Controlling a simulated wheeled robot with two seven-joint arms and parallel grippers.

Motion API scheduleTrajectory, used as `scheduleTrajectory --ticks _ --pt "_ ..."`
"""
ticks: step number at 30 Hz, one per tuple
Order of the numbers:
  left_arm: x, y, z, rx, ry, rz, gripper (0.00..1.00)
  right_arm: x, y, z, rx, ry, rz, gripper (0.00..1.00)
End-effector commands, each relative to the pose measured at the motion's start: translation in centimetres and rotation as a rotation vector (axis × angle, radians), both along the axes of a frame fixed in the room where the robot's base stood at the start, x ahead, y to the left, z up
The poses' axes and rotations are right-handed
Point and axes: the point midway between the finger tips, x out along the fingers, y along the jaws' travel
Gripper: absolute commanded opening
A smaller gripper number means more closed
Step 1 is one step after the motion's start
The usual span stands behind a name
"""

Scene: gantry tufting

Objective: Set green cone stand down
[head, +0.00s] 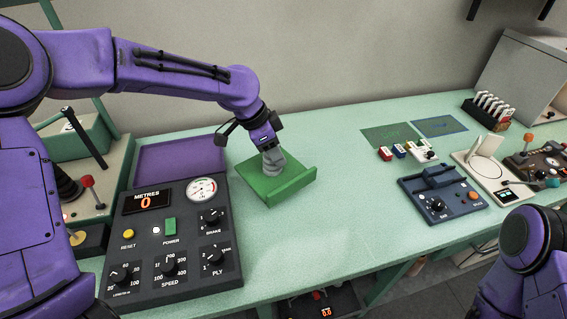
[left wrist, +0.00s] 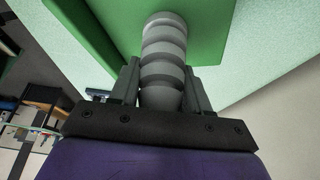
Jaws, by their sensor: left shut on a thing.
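The green cone stand (head: 292,188) is a flat green plate with a raised lip along its front right side and a grey ribbed post. It is over the mint table, right of the purple tray; I cannot tell whether it touches the tabletop. My left gripper (head: 268,148) comes down from above, shut on the grey post. In the left wrist view the gripper's fingers (left wrist: 163,75) lie either side of the post, and the green plate (left wrist: 210,35) is beyond them. My right arm shows at the lower right, but its gripper is out of view.
A dark control panel (head: 137,238) and a purple tray (head: 180,160) lie to the left. Green (head: 390,135) and blue (head: 440,126) mats lie toward the back right. A dark blue knob box (head: 440,200) stands further right. The mint tabletop (head: 340,220) between stand and knob box is clear.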

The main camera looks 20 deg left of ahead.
Motion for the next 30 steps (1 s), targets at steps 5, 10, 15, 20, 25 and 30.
scheduleTrajectory --ticks 5,10,15,20,25,30 --pt "1.5 -1.2 -2.1 0.0 0.0 0.0 0.0 0.0 0.0 0.5 0.0 0.0 0.0 0.48" --pt "1.9 -1.6 -4.5 0.001 0.002 0.001 0.0 0.0 0.0 1.6 0.0 0.0 0.0 0.48" --pt "1.9 -1.6 -6.0 0.0 -0.003 0.0 0.0 0.0 0.0 1.8 0.0 0.0 0.0 0.48" --pt "1.9 -1.6 -6.0 -0.001 -0.003 0.001 0.0 0.0 0.0 1.7 0.0 0.0 0.0 0.48" --pt "1.9 -1.6 -6.3 0.0 -0.002 0.001 0.6 0.0 0.0 1.6 0.0 0.0 0.0 0.48" --pt "1.9 -1.6 -6.3 0.0 -0.002 0.001 0.72 0.0 0.0 1.6 0.0 0.0 0.0 0.48"
